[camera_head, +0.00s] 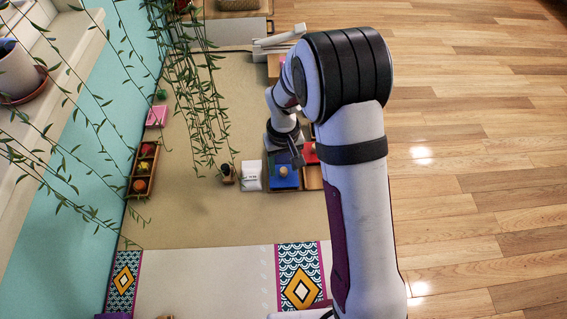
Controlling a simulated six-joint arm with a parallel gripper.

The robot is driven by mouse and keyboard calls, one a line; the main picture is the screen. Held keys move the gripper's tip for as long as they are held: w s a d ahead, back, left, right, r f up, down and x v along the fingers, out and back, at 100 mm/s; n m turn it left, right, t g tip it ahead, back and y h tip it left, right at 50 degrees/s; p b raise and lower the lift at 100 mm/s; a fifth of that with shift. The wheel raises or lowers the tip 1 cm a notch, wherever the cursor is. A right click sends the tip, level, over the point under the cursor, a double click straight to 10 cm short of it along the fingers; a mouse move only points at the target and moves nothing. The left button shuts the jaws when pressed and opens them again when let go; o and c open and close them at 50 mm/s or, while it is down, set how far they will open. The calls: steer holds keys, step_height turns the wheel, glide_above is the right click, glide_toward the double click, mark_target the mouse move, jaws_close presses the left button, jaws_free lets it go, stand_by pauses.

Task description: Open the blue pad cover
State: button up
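The blue pad cover (284,178) lies flat near the middle of the view, with a small tan knob on its top. It sits on a brown wooden base (314,177) that the arm partly hides. My gripper (297,158) is just above the far edge of the blue cover, pointing down. It looks apart from the knob, but the height between them is hard to judge. The fingers are small and dark here, so I cannot tell whether they are open or shut. A red pad (310,153) shows beside the gripper, partly hidden by my arm.
A white box (251,175) and a small dark object (228,173) stand left of the blue cover. A wooden tray (134,186) of colored balls and a pink box (157,116) are along the left wall. Hanging vines (200,100) cross the upper left. The tan surface between is clear.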

mark_target(284, 169)
step_height(284, 169, up, 16)
stand_by(0.4)
steer(key=shift+f, duration=0.1)
steer(key=s+d+r+m+y, duration=0.1)
steer(key=s+m, duration=0.3)
steer(key=s, duration=0.9)
steer(key=s+d+m, duration=0.2)
steer(key=s+m, duration=0.1)
steer(key=s, duration=1)
steer(key=shift+s+d+r+m+y, duration=0.2)
steer(key=shift+d+r+m+y, duration=0.1)
steer(key=shift+r+m+y, duration=0.1)
